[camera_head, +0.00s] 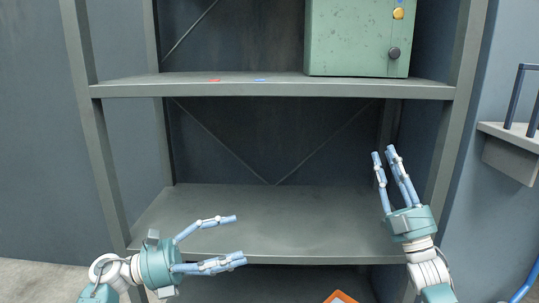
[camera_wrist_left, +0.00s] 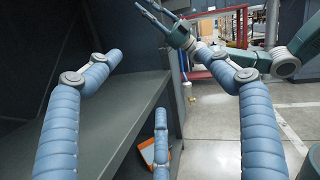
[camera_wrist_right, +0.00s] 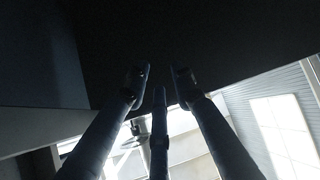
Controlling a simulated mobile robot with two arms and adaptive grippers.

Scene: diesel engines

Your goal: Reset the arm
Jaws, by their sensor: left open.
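My left gripper (camera_head: 238,240) is in front of the lower shelf board, at the left, with its blue fingers spread and pointing right. Nothing is between them. In the left wrist view the fingers (camera_wrist_left: 153,55) are wide apart. My right gripper (camera_head: 384,153) is at the right end of the rack, its fingers pointing up in front of the lower bay. In the right wrist view its fingers (camera_wrist_right: 160,78) stand near each other with a narrow gap and hold nothing visible. How far they are open is unclear.
A grey metal rack (camera_head: 275,90) stands ahead. A green box (camera_head: 350,38) sits on its upper shelf; the lower shelf (camera_head: 270,220) looks empty. An orange-edged object (camera_head: 340,297) shows at the bottom edge. A grey bracket with dark handles (camera_head: 510,155) is at the right.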

